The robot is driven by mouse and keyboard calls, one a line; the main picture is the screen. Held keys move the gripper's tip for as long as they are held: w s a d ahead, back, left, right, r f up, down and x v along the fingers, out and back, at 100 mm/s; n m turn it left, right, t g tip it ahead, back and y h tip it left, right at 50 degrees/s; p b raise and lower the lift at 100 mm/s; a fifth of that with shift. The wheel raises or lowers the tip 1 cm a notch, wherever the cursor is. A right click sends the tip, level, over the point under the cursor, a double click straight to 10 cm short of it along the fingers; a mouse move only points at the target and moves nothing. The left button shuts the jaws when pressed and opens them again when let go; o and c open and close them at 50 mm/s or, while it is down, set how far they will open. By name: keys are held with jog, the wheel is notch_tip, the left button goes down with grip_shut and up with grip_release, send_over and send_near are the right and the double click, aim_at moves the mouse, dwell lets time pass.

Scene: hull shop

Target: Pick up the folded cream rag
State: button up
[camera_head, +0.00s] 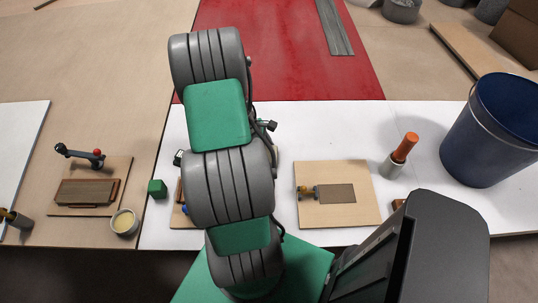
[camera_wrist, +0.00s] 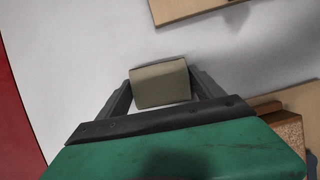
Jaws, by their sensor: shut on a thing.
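The folded cream rag (camera_wrist: 161,84) shows in the wrist view as a small beige-olive block. It sits between the two dark fingers of my gripper (camera_wrist: 163,92), one at each side. The gripper is shut on it. White surface shows around the rag; I cannot tell whether the rag touches it or hangs just above. In the head view my arm hides most of the gripper and the rag.
A blue bucket (camera_head: 490,130) stands at the right. An orange-handled tool stands in a grey cup (camera_head: 392,167). A wooden board (camera_head: 338,214) lies right of my arm. A green cube (camera_head: 157,188) and cream-filled tub (camera_head: 125,222) are at left. White table (camera_head: 340,125) behind the board is clear.

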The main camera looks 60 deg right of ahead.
aim_at(272, 153)
notch_tip(272, 153, up, 3)
jog(key=shift+w+d+b, duration=0.1)
jog(key=shift+b, duration=0.4)
jog(key=a+r, duration=0.4)
jog(key=shift+w+r, duration=0.1)
jog(key=shift+r, duration=0.25)
jog(key=a+r, duration=0.5)
jog(key=a, duration=0.5)
jog(key=shift+w+r+b, duration=0.15)
jog(key=shift+b, duration=0.15)
jog(key=shift+a, duration=0.1)
